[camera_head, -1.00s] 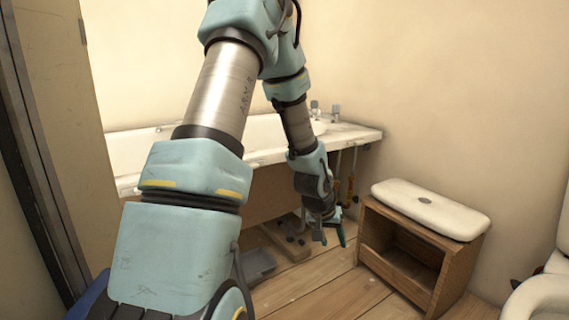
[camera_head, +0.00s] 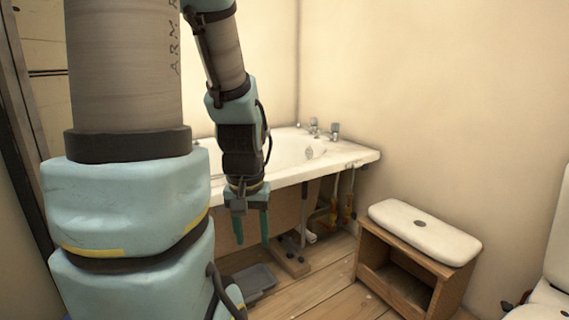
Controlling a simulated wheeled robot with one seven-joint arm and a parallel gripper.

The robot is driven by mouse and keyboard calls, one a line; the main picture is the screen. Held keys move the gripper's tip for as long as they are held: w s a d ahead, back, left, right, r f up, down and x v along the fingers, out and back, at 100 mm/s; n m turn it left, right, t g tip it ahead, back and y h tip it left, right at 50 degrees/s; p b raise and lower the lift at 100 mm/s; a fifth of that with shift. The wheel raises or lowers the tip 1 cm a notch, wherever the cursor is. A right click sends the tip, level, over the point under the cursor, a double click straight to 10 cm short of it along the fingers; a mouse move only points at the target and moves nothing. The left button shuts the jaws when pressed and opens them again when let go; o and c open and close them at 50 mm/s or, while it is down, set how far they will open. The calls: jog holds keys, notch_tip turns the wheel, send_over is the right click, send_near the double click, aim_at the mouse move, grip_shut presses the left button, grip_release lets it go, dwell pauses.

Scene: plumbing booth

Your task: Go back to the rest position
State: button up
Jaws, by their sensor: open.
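My gripper (camera_head: 250,228) points straight down in front of the bathtub's side, near the middle of the picture. Its two teal fingers are apart, with nothing between them. My arm comes in from the left and hides part of the bathtub (camera_head: 345,158) and the wall behind. The white bathtub stands along the back wall, with taps (camera_head: 323,131) at its far right corner.
A wooden cabinet (camera_head: 437,287) with a white lid (camera_head: 425,231) stands at the right. A white toilet (camera_head: 545,298) is at the right edge. A grey tray (camera_head: 253,282) lies on the floor below my gripper. Pipes (camera_head: 341,200) show under the tub's open end.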

notch_tip(320, 180, up, 32)
jog(key=p, duration=3)
